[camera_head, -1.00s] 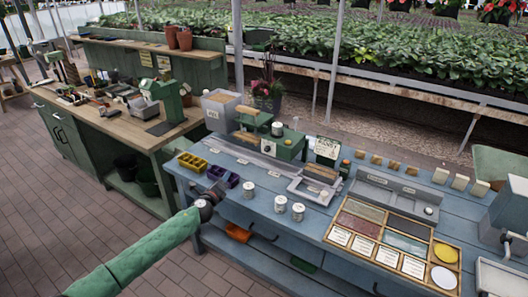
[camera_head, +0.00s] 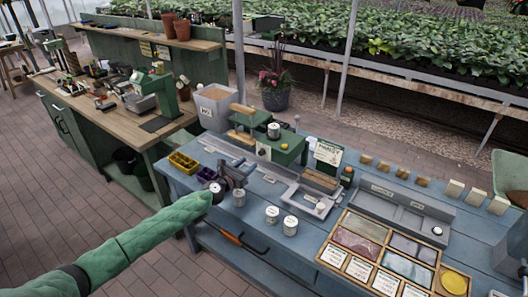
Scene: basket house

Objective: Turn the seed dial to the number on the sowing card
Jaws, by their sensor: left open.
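The green seeder machine (camera_head: 286,150) stands on the blue bench. Its small pale dial (camera_head: 264,151) is on the front face; the setting is too small to read. The sowing card (camera_head: 327,153), a white sign with a green edge, stands just right of the machine. Its large word looks like "PANSY"; the smaller print is unreadable. My left gripper (camera_head: 240,174) is open and empty over the bench's front left part. It is in front of and left of the dial, apart from it. My right gripper is out of view.
A yellow tray (camera_head: 182,162) lies left of my gripper, and white tins (camera_head: 290,226) stand in front of the machine. A grey bin (camera_head: 215,108) is behind left. A wooden divided tray (camera_head: 342,253) fills the front right.

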